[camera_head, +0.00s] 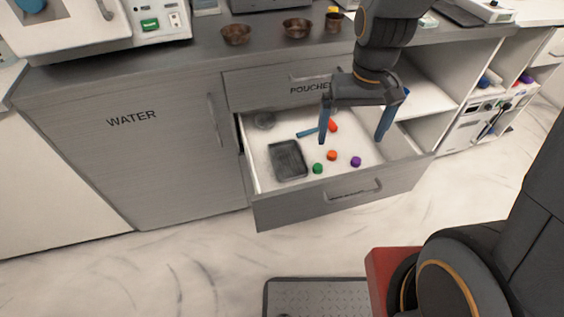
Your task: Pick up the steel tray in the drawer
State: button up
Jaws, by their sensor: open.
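The steel tray (288,160) is a small dark grey rectangular tray. It lies in the left part of the open drawer (330,196), on the white drawer floor. My gripper (352,142) has two blue fingers spread apart and points down. It is above the drawer, to the right of the tray, and holds nothing. The tray is fully visible and apart from the fingers.
The closed POUCHES drawer (270,88) and the countertop (205,62) with copper bowls are behind.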

jog(key=w+a+f+n+b, duration=0.1)
jog(key=w+a+f+b, duration=0.1)
jog(key=w+a+f, duration=0.5)
jog(key=n+t+b, duration=0.1)
jog(key=b, duration=0.2)
send_near(287, 161)
jog(key=shift+w+d+f, duration=0.1)
jog(key=shift+w+f, duration=0.05)
jog(key=shift+f, duration=1.4)
jog(key=shift+w+f, duration=0.15)
jog(key=shift+f, duration=1.35)
jog(key=shift+c, duration=0.3)
jog(key=c, duration=1.1)
